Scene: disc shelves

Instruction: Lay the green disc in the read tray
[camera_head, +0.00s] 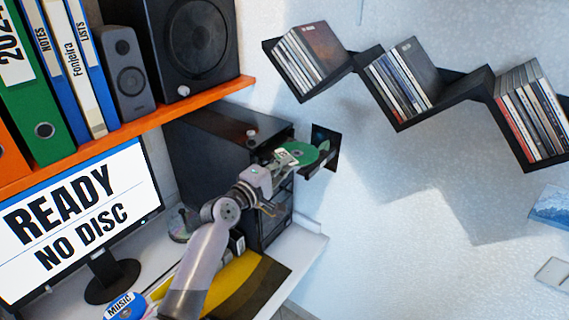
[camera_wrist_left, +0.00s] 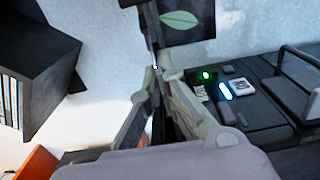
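The green disc (camera_head: 306,152) shows its face in the head view, in front of the black computer tower (camera_head: 225,150). My left gripper (camera_head: 284,161) is at the disc's near-left edge. In the left wrist view its fingertips (camera_wrist_left: 155,74) are together, with a thin edge-on line between them that looks like the disc's rim. A dark, tray-like piece (camera_head: 318,168) juts out beside the disc; the disc is over or in front of it, and I cannot tell whether they touch. My right gripper is in neither view.
The monitor (camera_head: 75,215) reads "READY NO DISC". The tower's panel shows a green light (camera_wrist_left: 206,76) and a blue-white light (camera_wrist_left: 224,89). A dark leaf-marked panel (camera_wrist_left: 195,35) is close beyond the fingers. Zigzag disc shelves (camera_head: 455,95) hang right; a blue MUSIC disc (camera_head: 124,307) lies below.

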